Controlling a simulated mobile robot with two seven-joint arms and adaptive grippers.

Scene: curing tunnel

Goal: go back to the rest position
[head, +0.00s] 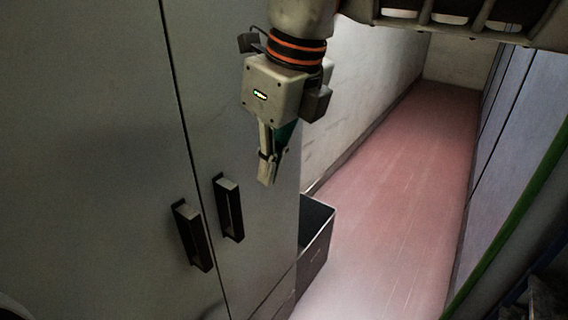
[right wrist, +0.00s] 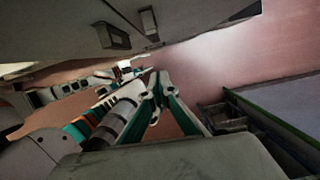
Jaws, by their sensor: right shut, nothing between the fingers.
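My right gripper (head: 268,180) hangs down in the upper middle of the head view, in front of the grey cabinet doors (head: 90,120). Its fingers are together and hold nothing. It is above and to the right of the two dark door handles, apart from them in the picture. In the right wrist view the gripper (right wrist: 158,78) shows its green-edged fingers with the tips close together. My left gripper is in neither view.
The cabinet has a left handle (head: 192,236) and a right handle (head: 229,208). A grey open-topped bin (head: 318,240) stands beyond the cabinet's right edge. A clear reddish floor (head: 400,190) runs back between a pale wall (head: 375,65) and blue-grey panels (head: 520,110) at right.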

